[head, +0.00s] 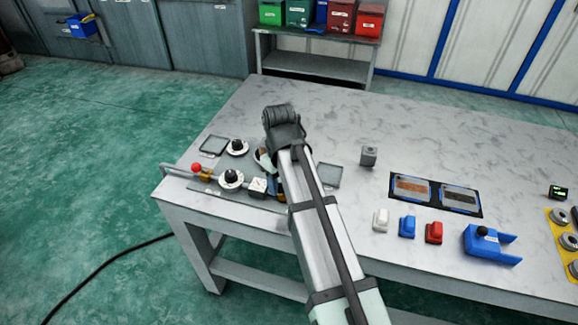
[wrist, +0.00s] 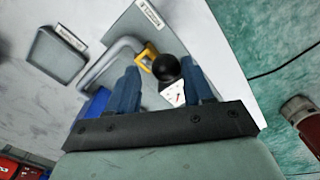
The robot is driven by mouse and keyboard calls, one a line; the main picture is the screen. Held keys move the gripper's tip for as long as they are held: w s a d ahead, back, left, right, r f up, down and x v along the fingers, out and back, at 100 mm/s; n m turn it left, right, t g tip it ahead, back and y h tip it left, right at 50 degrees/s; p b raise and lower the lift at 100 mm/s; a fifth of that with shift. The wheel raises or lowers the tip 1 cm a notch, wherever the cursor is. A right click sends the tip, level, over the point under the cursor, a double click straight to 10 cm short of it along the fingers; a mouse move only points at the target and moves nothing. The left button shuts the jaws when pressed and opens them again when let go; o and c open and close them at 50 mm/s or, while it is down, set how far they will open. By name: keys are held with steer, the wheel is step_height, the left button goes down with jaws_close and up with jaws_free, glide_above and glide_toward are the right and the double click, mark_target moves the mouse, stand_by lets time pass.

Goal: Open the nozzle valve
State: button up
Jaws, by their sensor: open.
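The task's nozzle valve is not clearly marked; I cannot tell which fitting it is. In the wrist view, a round black knob (wrist: 166,68) shows between and beyond my gripper's fingers (wrist: 160,76), above a white plate with red marks (wrist: 173,93). A yellow fitting (wrist: 146,56) sits beside it at the end of a bent grey pipe (wrist: 118,50). My gripper is open, with nothing gripped; contact with the knob cannot be told. In the head view, a red ball knob (head: 197,167) stands by a brass-coloured fitting (head: 206,176) on the panel's left. My arm mostly hides the gripper there.
Two black knobs on white dials (head: 238,148) (head: 231,179) and a white block (head: 258,187) crowd the panel. A small grey block (head: 368,156) stands right of my arm. White, blue and red pieces (head: 407,227) line the front. The table's back (head: 330,105) is clear.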

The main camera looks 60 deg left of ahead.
steer(key=shift+w+a+r, duration=0.1)
steer(key=shift+r, duration=3.3)
